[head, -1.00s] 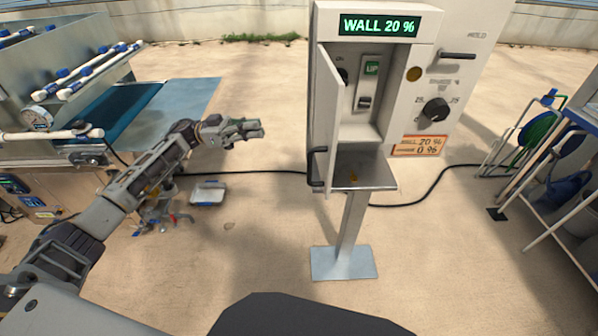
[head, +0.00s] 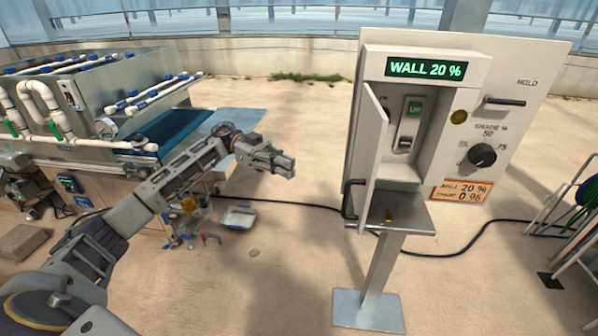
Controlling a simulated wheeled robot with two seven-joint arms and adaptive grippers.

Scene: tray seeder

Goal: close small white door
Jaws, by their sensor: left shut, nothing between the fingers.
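The small white door (head: 367,150) is hinged on the left side of the white control box (head: 424,54) and stands open, seen nearly edge-on. A dark handle (head: 350,200) sits low on its outer face. Inside the open compartment are a green UP label (head: 414,107) and a rocker switch (head: 406,143). My left gripper (head: 287,165) is shut and empty, left of the door and clearly apart from it, about level with its middle. My right gripper is not in view.
A dial (head: 482,155) and a second handle (head: 505,101) are on the box's right panel. A metal shelf (head: 402,217) juts out below the compartment. A seeder machine (head: 110,100) stands at left. A black cable (head: 455,254) crosses the floor.

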